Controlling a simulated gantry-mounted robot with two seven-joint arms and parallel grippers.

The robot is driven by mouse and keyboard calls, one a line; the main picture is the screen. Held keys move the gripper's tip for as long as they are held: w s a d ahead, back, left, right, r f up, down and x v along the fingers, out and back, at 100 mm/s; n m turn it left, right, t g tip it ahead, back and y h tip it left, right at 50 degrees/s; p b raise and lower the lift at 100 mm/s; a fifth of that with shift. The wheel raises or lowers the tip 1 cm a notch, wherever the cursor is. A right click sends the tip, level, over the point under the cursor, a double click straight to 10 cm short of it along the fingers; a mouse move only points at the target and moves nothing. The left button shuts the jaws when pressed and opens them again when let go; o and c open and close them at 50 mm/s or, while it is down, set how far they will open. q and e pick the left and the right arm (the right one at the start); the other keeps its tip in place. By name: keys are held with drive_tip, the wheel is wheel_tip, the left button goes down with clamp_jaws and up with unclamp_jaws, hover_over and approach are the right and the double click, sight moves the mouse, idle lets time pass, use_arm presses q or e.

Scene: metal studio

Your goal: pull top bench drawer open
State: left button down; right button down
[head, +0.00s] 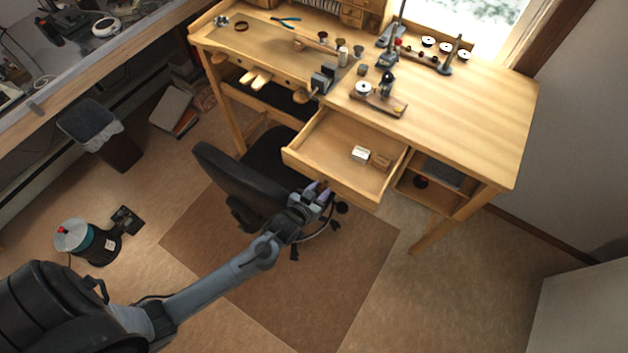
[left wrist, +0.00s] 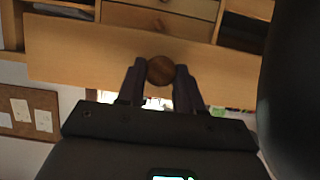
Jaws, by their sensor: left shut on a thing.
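The wooden jeweller's bench (head: 460,110) stands at the upper right in the head view. Its top drawer (head: 335,181) is pulled out, and its inside shows two small boxes. My left gripper (head: 322,188) is at the drawer front. In the left wrist view, the fingers of my left gripper (left wrist: 160,80) are shut on a round dark wooden knob (left wrist: 160,69) on the drawer front (left wrist: 90,55). The knob is hidden by the gripper in the head view. My right gripper is not in view.
A black chair (head: 235,178) stands close to the left of the drawer, beside my left arm. An open shelf (head: 428,190) lies right of the drawer. The brown mat in front is largely clear.

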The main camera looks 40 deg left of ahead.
use_arm(q)
drive_tip(key=c, duration=0.8)
unclamp_jaws()
drive_tip(key=shift+w, duration=0.1)
drive_tip(key=shift+o, duration=0.2)
drive_tip(key=v, duration=1)
drive_tip(key=shift+s+r, duration=0.15)
drive_tip(key=shift+s, duration=0.25)
drive_tip(key=s+d+r+m+g+h, duration=0.1)
drive_tip(key=s+r+g, duration=0.2)
drive_tip(key=s+g, duration=0.25)
drive_tip(key=s+d+r+m+g, duration=0.1)
drive_tip(key=s+r+m+g, duration=0.1)
drive_tip(key=s+g, duration=0.35)
wheel_tip(320, 180, up, 14)
drive_tip(key=s+t+p, duration=0.1)
drive_tip(key=s+p, duration=0.1)
drive_tip(key=p, duration=1.2)
drive_tip(key=shift+s+d+r, duration=0.15)
